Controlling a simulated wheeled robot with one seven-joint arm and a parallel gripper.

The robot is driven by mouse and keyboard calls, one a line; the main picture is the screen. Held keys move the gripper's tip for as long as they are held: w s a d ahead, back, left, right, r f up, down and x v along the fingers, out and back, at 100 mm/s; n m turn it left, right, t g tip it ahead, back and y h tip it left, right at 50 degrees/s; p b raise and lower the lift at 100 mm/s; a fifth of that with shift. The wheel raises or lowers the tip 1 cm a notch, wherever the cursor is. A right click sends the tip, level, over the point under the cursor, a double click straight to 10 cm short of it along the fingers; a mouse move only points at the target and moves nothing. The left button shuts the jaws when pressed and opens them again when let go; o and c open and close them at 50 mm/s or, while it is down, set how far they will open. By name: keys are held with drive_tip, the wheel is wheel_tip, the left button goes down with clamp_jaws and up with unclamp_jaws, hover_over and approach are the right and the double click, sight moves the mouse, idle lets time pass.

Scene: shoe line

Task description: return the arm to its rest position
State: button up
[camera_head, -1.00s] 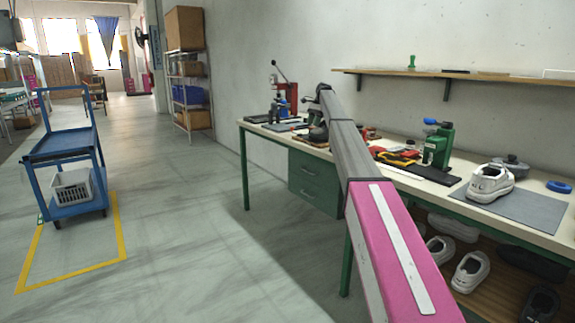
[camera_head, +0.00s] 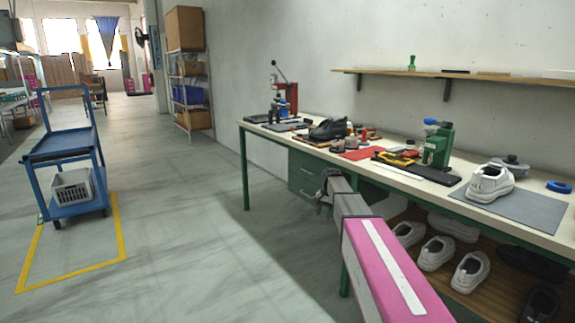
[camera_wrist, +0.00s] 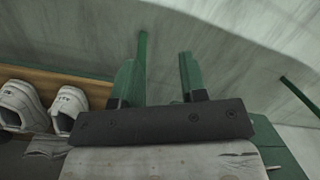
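My arm (camera_head: 385,270) reaches out from the lower right, with its far end low in front of the workbench. My gripper (camera_head: 325,190) is at that end, below the bench top's front edge, and looks small and dark there. In the wrist view my gripper (camera_wrist: 160,80) shows two fingers spread apart with only floor between them. It holds nothing that I can see.
The workbench (camera_head: 400,180) carries a black shoe (camera_head: 328,129), a green press (camera_head: 437,145) and a white shoe (camera_head: 490,182). White shoes (camera_head: 470,271) stand on its lower shelf. A blue cart (camera_head: 66,160) stands left. The floor (camera_head: 180,220) between is clear.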

drive_tip(key=s+f+n, duration=0.1)
drive_tip(key=s+f, duration=0.2)
drive_tip(key=s, duration=0.7)
drive_tip(key=s+d+f+n+h, duration=0.1)
drive_tip(key=s+f+n, duration=0.1)
drive_tip(key=s, duration=0.9)
drive_tip(key=s+d+f+n+t, duration=0.1)
drive_tip(key=s+f, duration=0.4)
drive_tip(key=s, duration=0.6)
drive_tip(key=shift+d+n+h, duration=0.25)
drive_tip(key=shift+n+h, duration=0.15)
drive_tip(key=shift+n, duration=0.2)
